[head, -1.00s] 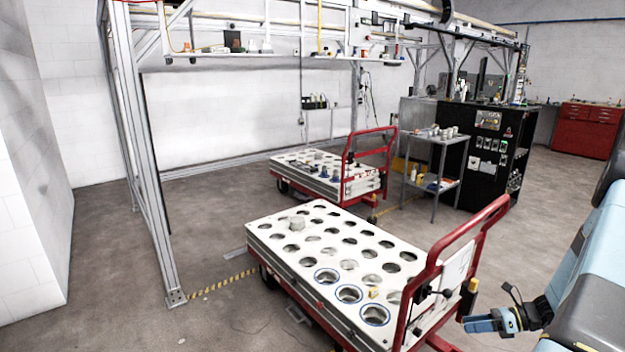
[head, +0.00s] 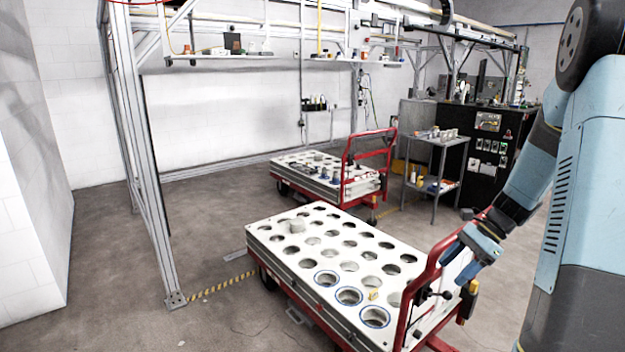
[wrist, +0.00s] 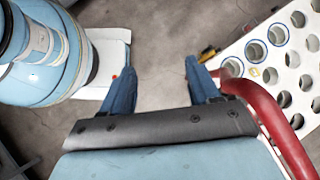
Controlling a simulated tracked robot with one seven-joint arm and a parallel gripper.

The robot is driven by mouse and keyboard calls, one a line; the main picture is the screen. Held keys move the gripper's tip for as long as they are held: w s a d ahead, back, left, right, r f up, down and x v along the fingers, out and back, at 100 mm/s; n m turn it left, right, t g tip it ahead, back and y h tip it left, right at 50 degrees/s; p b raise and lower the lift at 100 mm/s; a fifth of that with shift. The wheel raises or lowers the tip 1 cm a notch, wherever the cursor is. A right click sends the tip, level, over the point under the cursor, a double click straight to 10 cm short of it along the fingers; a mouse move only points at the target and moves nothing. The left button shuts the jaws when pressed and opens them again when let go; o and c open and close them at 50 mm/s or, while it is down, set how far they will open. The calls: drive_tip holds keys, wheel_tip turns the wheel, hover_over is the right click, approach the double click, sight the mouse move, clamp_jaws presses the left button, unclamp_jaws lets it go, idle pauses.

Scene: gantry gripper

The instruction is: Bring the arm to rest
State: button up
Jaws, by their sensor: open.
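My gripper (head: 466,262) is at the right of the head view, at the red handle of the near cart, overlapping it in the picture. Its two blue fingers are spread apart. In the wrist view my gripper (wrist: 160,82) is open with only grey floor between the fingers. My arm comes down from the upper right of the head view.
The near white cart (head: 330,262) with round holes has a red handle (wrist: 268,110), close to the right finger in the wrist view. A second cart (head: 325,178) stands behind. A metal side table (head: 437,142) and black cabinet (head: 484,172) are beyond.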

drive_tip(key=s+a+r+n+t+h, duration=0.3)
drive_tip(key=s+a+r+n, duration=0.3)
drive_tip(key=s+r, duration=0.4)
drive_tip(key=s+a+r+n+t+h, duration=0.3)
drive_tip(key=s+a+r+n, duration=0.3)
drive_tip(key=s+r+n, duration=0.3)
drive_tip(key=shift+s+r+n+h, duration=0.3)
drive_tip(key=shift+s+r+h, duration=0.3)
drive_tip(key=shift+s+r, duration=0.35)
